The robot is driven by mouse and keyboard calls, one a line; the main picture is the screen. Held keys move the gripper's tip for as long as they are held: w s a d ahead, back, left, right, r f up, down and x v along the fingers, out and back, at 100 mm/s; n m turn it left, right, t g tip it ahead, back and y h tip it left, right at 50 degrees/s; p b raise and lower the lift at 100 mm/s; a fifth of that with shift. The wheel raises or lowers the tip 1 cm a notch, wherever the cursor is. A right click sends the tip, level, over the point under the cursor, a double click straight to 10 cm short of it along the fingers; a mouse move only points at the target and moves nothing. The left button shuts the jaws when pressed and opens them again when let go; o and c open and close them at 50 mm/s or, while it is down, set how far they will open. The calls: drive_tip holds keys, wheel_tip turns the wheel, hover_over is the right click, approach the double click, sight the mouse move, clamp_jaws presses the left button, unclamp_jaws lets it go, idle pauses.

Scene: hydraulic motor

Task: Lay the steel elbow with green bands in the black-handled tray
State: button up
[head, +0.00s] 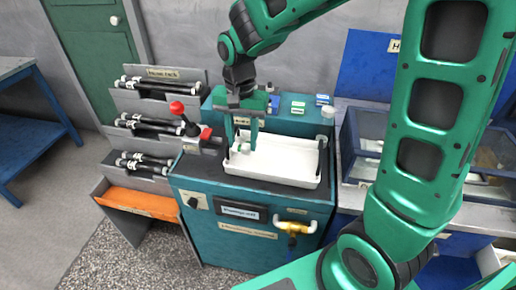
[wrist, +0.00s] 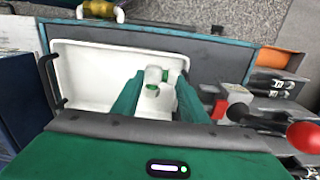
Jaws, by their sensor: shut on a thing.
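The white tray (head: 280,161) with black handles stands on the teal cabinet's top; it also shows in the wrist view (wrist: 82,85). The steel elbow with green bands (wrist: 153,88) is pale and sits between my fingertips, over the tray's inside. In the head view the elbow (head: 243,148) is small at the tray's left end. My gripper (head: 243,143) points down there, shut on the elbow; its two green fingers show in the wrist view (wrist: 160,80). I cannot tell whether the elbow touches the tray's floor.
A red-knobbed lever (head: 178,108) stands just left of the tray. A hose rack (head: 150,125) with black hoses is further left. A clear-sided bin (head: 370,150) stands to the right. The tray's right part is empty.

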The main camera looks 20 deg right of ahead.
drive_tip(key=w+d+f, duration=0.2)
drive_tip(key=d, duration=0.1)
drive_tip(key=d+f, duration=0.1)
drive_tip(key=d, duration=0.1)
drive_tip(key=shift+w+d+f, duration=0.2)
drive_tip(key=shift+w+f, duration=0.2)
drive_tip(key=shift+f, duration=2)
drive_tip(key=shift+s+f, duration=0.1)
drive_tip(key=o, duration=1.1)
drive_tip(key=shift+o, duration=0.2)
wheel_tip(320, 180, up, 12)
drive_tip(key=s+d+r, duration=0.2)
drive_tip(key=s+d, duration=1.3)
drive_tip(key=s, duration=0.4)
drive_tip(key=s+d+f, duration=0.1)
drive_tip(key=s+d, duration=0.1)
drive_tip(key=s, duration=0.5)
drive_tip(key=shift+s+d+f+n, duration=0.15)
drive_tip(key=shift+d+f+n, duration=0.15)
drive_tip(key=shift+d+n, duration=0.1)
